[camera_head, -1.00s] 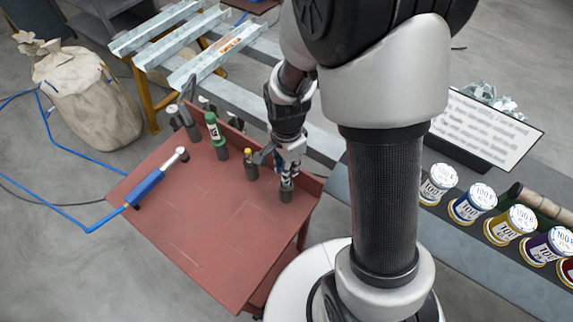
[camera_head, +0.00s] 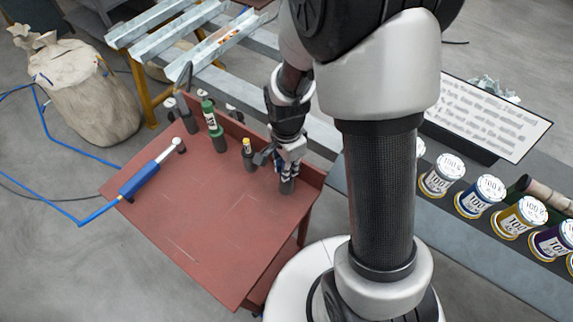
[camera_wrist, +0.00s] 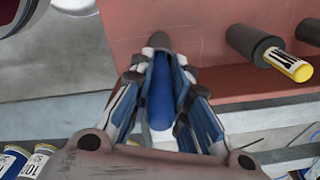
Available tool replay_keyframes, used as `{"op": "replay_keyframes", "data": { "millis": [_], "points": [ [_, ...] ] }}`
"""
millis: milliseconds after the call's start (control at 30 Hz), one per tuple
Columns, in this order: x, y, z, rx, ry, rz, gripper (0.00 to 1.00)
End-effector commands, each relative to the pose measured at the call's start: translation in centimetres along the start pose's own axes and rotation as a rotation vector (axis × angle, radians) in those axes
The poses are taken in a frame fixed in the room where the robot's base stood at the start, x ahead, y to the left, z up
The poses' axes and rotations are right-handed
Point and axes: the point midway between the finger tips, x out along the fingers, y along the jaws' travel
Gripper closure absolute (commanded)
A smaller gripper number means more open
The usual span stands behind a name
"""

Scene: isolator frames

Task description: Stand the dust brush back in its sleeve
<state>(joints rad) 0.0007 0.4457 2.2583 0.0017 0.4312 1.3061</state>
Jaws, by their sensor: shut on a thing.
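My gripper (camera_head: 287,167) points down at the right back of the red cart top. In the wrist view it is shut on a blue handle (camera_wrist: 159,95), which I take to be the dust brush. A dark grey sleeve (camera_head: 287,186) stands upright right below the fingers. The same sleeve shows at the far end of the blue handle in the wrist view (camera_wrist: 160,42). The handle and sleeve look lined up. The brush's lower end is hidden, so I cannot tell how deep it sits in the sleeve.
Other sleeves stand along the cart's back edge, one with a yellow-topped tool (camera_head: 247,147), one with a green-topped tool (camera_head: 209,115). A blue-handled tool (camera_head: 150,174) lies at the left of the cart top (camera_head: 200,230). The front of the cart is clear. Paint cans (camera_head: 480,197) stand at right.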

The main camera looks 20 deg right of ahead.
Motion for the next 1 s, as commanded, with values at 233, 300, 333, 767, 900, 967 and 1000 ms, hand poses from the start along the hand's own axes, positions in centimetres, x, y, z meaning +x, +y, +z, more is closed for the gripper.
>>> {"op": "replay_keyframes", "data": {
  "millis": [233, 300, 333, 767, 900, 967, 1000],
  "points": [
    [0.02, -0.01, 0.0, 0.0, 0.0, 0.0, 1.0],
    [0.02, -0.01, 0.0, 0.0, 0.0, 0.0, 1.0],
    [0.02, -0.01, 0.0, 0.0, 0.0, 0.0, 1.0],
    [0.02, 0.0, 0.0, 0.0, 0.0, 0.0, 0.6],
    [0.02, 0.0, 0.0, 0.0, 0.0, 0.0, 0.6],
    [0.0, -0.01, 0.0, 0.0, 0.0, 0.0, 0.6],
    [-0.09, -0.02, -0.01, 0.0, 0.0, -0.001, 0.6]
  ]
}}
